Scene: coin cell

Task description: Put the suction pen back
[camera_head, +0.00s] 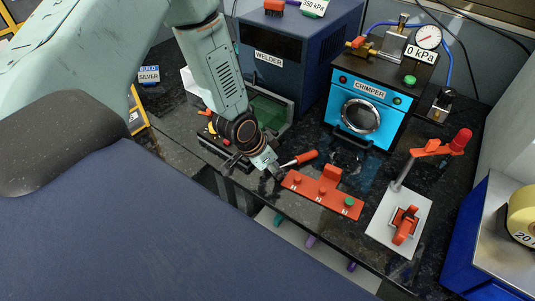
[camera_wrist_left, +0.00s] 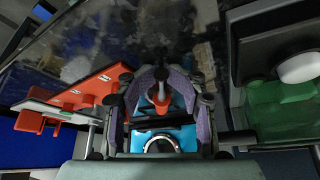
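The suction pen (camera_head: 306,157) has a red-orange handle and a pale thin end. My left gripper (camera_head: 279,172) is at the pale end, low over the dark bench, and the handle sticks out toward the crimper. In the left wrist view, the finger tips (camera_wrist_left: 161,78) come together around the pen (camera_wrist_left: 161,96), so the gripper looks shut on it. Whether the pen touches the bench is hard to tell. A red rack (camera_head: 340,205) marked with N labels lies just right of the gripper, also in the left wrist view (camera_wrist_left: 92,88). My right gripper is not in view.
The blue crimper (camera_head: 340,91) and dark blue welder (camera_head: 266,88) stand behind. A white plate (camera_head: 381,222) with a grey post and red-orange parts is right of the rack. A blue box (camera_head: 468,240) stands at far right. The bench's front edge is close to the rack.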

